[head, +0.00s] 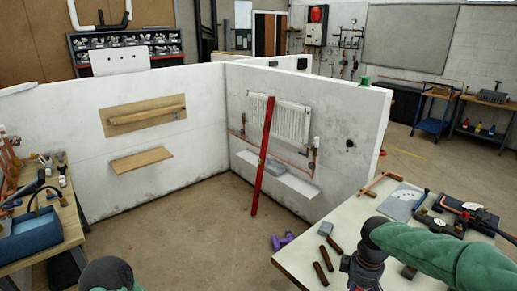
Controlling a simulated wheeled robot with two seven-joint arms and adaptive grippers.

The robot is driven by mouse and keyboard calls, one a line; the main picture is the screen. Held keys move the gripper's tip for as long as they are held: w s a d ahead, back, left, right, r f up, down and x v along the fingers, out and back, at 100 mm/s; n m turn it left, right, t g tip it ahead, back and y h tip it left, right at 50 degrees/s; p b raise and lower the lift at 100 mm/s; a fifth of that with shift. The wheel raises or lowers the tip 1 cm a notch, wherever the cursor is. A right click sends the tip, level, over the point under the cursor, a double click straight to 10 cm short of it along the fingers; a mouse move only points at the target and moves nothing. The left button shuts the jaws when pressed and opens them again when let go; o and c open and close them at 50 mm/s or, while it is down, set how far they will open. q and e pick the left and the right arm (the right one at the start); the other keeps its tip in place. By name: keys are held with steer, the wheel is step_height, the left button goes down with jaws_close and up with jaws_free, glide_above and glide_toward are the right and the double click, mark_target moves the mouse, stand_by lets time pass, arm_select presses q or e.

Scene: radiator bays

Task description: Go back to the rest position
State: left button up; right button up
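My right arm, in a green sleeve, reaches in from the right over the white-topped table (290,258). My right gripper (360,275) points down above the table's near part. Its fingertips are cut off or hidden at the lower edge, so I cannot tell if it is open or holds something. Only a dark rounded joint and a bit of green sleeve of my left arm show at the bottom left. My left gripper is not in view.
Copper-brown pipe pieces (321,273) and tools lie on the table. A wooden bench (70,225) with a blue box (32,238) stands left. White partition walls (85,165) carry a radiator (292,122); a red bar (262,160) leans there.

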steer(key=s+a+f+m+y, duration=0.2)
steer(key=a+f, duration=0.3)
steer(key=f, duration=0.5)
steer(key=s+a+f+m+y, duration=0.15)
steer(key=a+f, duration=0.35)
steer(key=f, duration=0.6)
steer(key=s+a+f+m, duration=0.3)
steer(key=s+f, duration=0.3)
steer(key=s+a+f+m, duration=0.3)
steer(key=s+f, duration=0.3)
steer(key=s, duration=0.1)
steer(key=shift+s+a+f+m, duration=0.2)
steer(key=shift+a+m, duration=0.15)
steer(key=shift+a, duration=0.05)
